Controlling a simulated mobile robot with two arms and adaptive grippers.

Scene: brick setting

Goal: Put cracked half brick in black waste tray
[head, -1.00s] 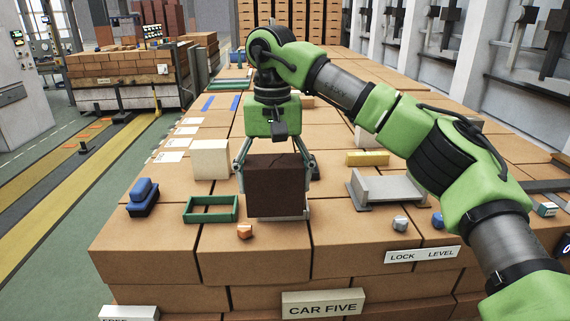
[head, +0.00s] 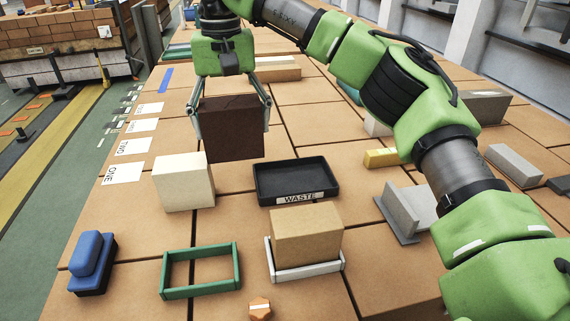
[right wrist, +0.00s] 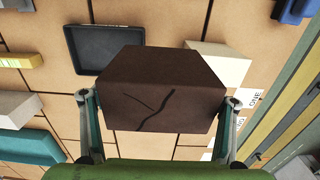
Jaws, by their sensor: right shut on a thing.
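The cracked half brick (head: 232,132) is dark brown and hangs in my right gripper (head: 231,118), whose fingers close on its two sides. In the right wrist view the brick (right wrist: 160,92) fills the middle, with dark crack lines on its face, between the fingers of the right gripper (right wrist: 158,108). The black waste tray (head: 262,198), labelled WASTE, lies empty on the brick surface, to the right of and nearer than the held brick. The tray also shows in the right wrist view (right wrist: 90,62), upper left of the brick. My left gripper is out of view.
A cream block (head: 183,183) stands left of the tray. A tan brick (head: 306,238) sits in a white holder (head: 308,270) just in front of it. A green frame (head: 200,291), a blue-handled tool (head: 92,262) and a grey angled piece (head: 408,212) lie around.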

